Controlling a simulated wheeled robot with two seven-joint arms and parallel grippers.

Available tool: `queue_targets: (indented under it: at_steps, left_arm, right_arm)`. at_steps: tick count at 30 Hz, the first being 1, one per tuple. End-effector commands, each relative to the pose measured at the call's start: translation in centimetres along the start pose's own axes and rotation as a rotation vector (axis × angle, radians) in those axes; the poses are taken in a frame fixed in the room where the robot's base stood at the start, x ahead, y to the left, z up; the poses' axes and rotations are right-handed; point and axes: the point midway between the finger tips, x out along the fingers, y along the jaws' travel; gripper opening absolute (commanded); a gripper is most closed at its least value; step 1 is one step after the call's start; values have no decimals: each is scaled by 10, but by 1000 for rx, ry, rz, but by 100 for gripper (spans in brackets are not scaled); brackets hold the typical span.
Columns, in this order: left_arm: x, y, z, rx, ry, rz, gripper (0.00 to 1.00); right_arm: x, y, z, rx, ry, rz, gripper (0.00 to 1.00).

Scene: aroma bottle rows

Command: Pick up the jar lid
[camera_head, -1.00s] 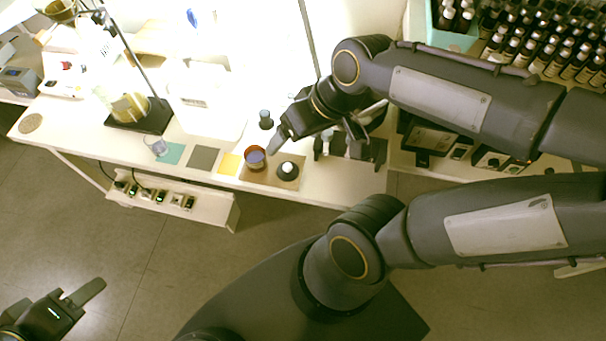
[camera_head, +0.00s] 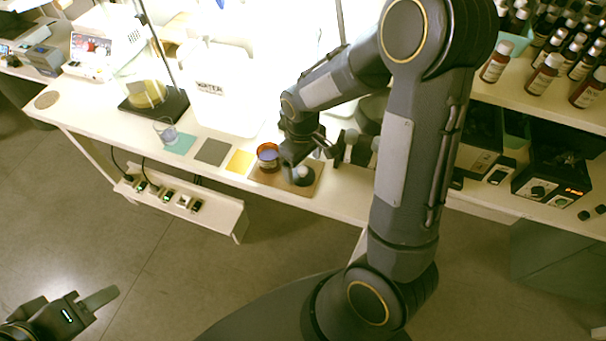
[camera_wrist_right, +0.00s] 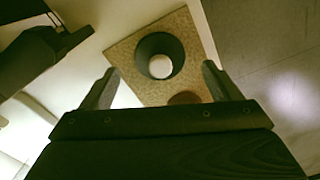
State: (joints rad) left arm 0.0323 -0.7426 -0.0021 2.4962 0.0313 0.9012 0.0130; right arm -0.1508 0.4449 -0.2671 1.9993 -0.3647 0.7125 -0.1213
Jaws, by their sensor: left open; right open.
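The jar lid (camera_head: 303,175), dark and round with a pale centre, lies on a brown board near the table's front edge. In the right wrist view the lid (camera_wrist_right: 176,44) lies ahead of and between the spread fingers, with nothing held. My right gripper (camera_head: 303,153) is open above the board, close to the lid; its fingers are hard to make out in the head view. An amber jar (camera_head: 268,152) with purplish contents stands on the board left of the lid. My left gripper (camera_head: 70,300) is open and empty at the lower left, away from the table.
The brown board (camera_head: 262,178) ends near the table edge. Yellow (camera_head: 240,162), grey (camera_head: 212,152) and teal (camera_head: 183,144) mats lie leftward, with a small glass beaker (camera_head: 168,133). A white container (camera_head: 228,110) stands behind. Dark bottles fill the right shelf.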

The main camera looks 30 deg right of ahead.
Motion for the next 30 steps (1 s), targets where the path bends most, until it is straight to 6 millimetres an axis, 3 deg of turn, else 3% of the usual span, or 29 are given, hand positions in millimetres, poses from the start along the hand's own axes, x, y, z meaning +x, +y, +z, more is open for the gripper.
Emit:
queue_targets:
  at_steps: [6,14,24,30]
  left_arm:
    - [2,-1,1,0,0,0,46]
    - [2,-1,1,0,0,0,46]
    - [2,-1,1,0,0,0,46]
    - [2,-1,1,0,0,0,46]
  right_arm:
    - [28,0,1,0,-3,0,84]
    - [30,0,0,1,1,0,84]
    - [29,0,0,0,0,0,39]
    - [29,0,0,0,0,0,36]
